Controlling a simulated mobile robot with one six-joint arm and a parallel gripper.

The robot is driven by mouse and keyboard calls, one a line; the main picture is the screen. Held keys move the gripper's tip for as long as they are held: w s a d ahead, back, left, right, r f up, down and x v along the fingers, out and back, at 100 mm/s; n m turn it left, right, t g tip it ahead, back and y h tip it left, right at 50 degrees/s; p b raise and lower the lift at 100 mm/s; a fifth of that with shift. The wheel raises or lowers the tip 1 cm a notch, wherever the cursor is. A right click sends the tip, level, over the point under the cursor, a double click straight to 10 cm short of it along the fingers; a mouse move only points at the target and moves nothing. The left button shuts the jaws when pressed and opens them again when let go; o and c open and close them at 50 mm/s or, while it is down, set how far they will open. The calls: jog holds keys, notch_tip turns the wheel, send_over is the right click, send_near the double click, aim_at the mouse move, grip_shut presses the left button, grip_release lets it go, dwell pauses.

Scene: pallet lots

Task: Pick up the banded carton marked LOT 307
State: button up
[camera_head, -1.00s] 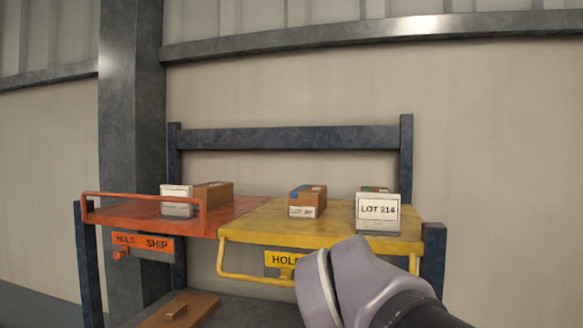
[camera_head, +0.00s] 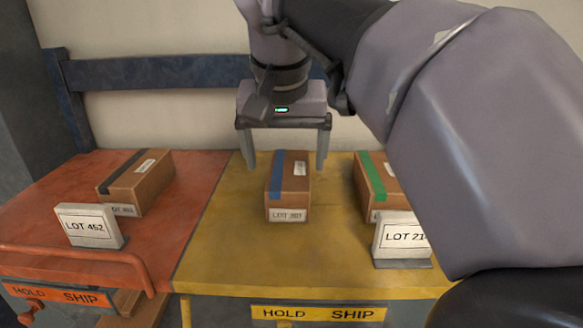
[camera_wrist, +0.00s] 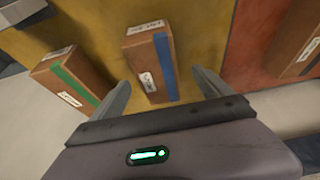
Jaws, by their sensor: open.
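A brown carton (camera_head: 298,195) with a blue band stands on the yellow deck (camera_head: 225,245), in the middle. Its small front label starts with LOT and looks like 307, but the digits are blurred. My gripper (camera_head: 286,166) is open and empty above the carton, with one finger to each side of it. In the wrist view the carton (camera_wrist: 142,60) lies between and just beyond the fingertips (camera_wrist: 161,77). No contact shows, and I cannot tell the exact height gap.
A green-banded carton (camera_head: 362,182) stands at right behind a LOT 21_ placard (camera_head: 395,237), partly hidden by my arm. A dark-banded carton (camera_head: 150,185) stands on the orange deck (camera_head: 45,205) behind a LOT 452 placard (camera_head: 90,226). A blue rail (camera_head: 160,72) runs behind.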

aim_at(289, 170)
jog(key=x, duration=0.6)
jog(key=shift+d+f, duration=0.2)
jog(key=shift+w+d+f, duration=0.15)
jog(key=shift+w+f, duration=0.05)
jog(key=shift+w, duration=0.3)
jog(key=shift+s, duration=0.25)
jog(key=c, duration=0.8)
jog(key=shift+w, duration=0.1)
jog(key=c, duration=0.8)
jog(key=shift+r, duration=0.15)
